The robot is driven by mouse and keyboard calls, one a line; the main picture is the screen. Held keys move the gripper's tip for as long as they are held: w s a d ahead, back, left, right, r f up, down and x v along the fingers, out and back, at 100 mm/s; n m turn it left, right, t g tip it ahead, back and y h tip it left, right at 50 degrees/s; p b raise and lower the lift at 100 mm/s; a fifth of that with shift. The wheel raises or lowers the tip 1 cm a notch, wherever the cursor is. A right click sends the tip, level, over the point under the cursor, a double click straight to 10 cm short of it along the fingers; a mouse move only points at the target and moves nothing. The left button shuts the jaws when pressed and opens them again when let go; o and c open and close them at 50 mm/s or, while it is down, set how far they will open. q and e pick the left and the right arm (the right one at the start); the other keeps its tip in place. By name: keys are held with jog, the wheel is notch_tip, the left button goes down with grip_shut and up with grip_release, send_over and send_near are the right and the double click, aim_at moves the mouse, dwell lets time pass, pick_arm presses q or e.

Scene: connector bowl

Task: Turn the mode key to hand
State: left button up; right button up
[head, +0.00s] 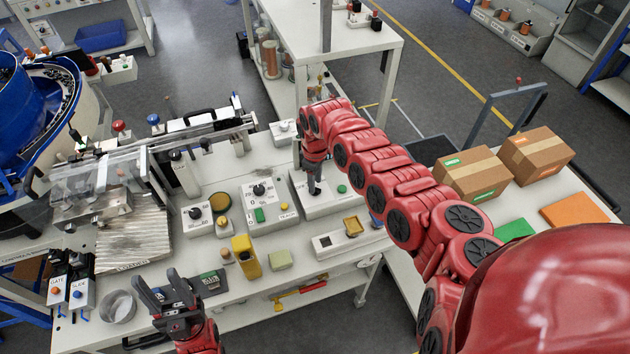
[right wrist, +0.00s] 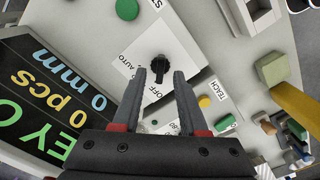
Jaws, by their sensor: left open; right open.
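My right gripper (head: 314,188) points down over the key. In the right wrist view its open fingers (right wrist: 163,75) reach close to the knob, one on each side; contact cannot be told. My left gripper (head: 160,283) is open and empty above the front left table.
Two other boxes with dials (head: 195,214) (head: 260,191) stand left of the control box. A display panel (right wrist: 50,100) lies close by in the wrist view.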

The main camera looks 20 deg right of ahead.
jog(key=shift+f, duration=0.9)
grip_shut()
